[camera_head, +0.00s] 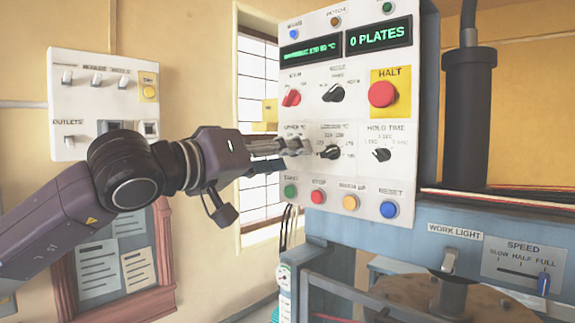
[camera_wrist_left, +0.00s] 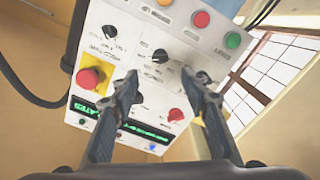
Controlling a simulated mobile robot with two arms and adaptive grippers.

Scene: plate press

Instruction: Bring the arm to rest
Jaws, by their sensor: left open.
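My left arm comes in from the left in the head view. Its gripper (camera_head: 282,147) is in front of the white control panel (camera_head: 350,190), over the upper temperature knob, which it largely hides. In the left wrist view the two fingers of the left gripper (camera_wrist_left: 160,76) stand apart with nothing held between them. The panel shows upside down there, with the lower temperature knob (camera_wrist_left: 160,56) seen between the fingertips. I cannot tell whether a finger touches the panel. My right gripper is in neither view.
The red HALT button (camera_head: 382,94) and the hold time knob (camera_head: 382,155) are on the panel to the right. A row of coloured buttons (camera_head: 318,196) lies below the gripper. A wall switch box (camera_head: 104,88) is behind the arm. A window (camera_head: 256,90) is behind the panel's left side.

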